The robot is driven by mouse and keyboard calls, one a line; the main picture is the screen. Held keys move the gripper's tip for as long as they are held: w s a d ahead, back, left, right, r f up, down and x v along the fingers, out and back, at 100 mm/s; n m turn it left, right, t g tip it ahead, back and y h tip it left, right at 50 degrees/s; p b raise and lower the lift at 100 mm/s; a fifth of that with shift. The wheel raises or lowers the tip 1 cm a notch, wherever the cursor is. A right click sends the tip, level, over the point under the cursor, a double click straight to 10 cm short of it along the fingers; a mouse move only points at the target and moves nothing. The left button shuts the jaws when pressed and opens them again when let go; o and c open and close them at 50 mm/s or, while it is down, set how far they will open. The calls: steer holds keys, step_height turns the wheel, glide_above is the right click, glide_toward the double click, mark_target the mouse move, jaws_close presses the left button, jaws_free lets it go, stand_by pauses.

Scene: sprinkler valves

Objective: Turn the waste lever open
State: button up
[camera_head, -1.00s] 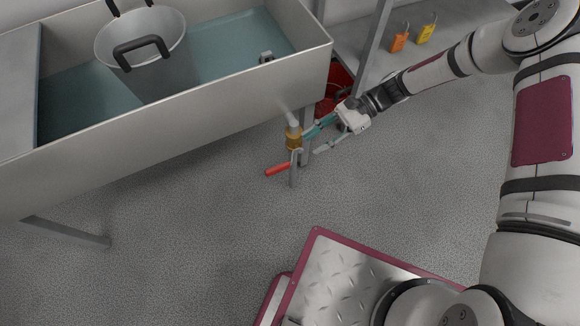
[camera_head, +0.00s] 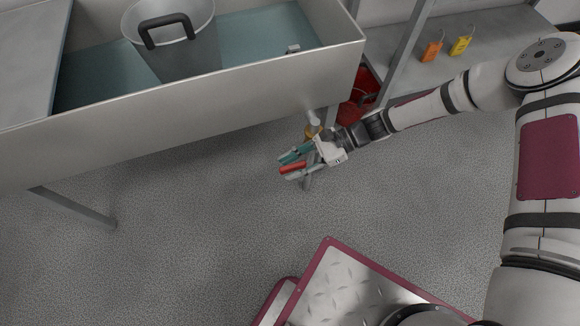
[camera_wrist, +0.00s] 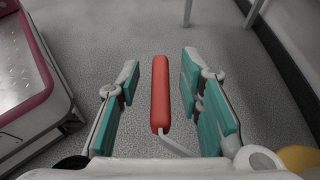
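The red waste lever (camera_head: 293,167) sticks out below the brass valve (camera_head: 312,131) at the sink's underside. In the wrist view the red lever (camera_wrist: 160,92) stands lengthwise between my fingers, its metal stem running down toward the palm. My gripper (camera_head: 291,164) is open around the lever, one teal finger pad on each side. In the wrist view my gripper (camera_wrist: 157,95) shows a gap on both sides of the lever, so neither pad appears to touch it. The valve body is partly hidden behind my gripper in the head view.
The steel sink (camera_head: 200,100) with a pot (camera_head: 172,45) in it stands above and left. A red container (camera_head: 357,108) stands behind my wrist. Orange (camera_head: 431,51) and yellow (camera_head: 461,45) padlocks lie on the shelf. Floor left of the lever is clear.

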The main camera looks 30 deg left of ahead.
steer(key=shift+s+a+f, duration=0.15)
steer(key=shift+s+a, duration=0.15)
steer(key=shift+c, duration=0.3)
jaws_close()
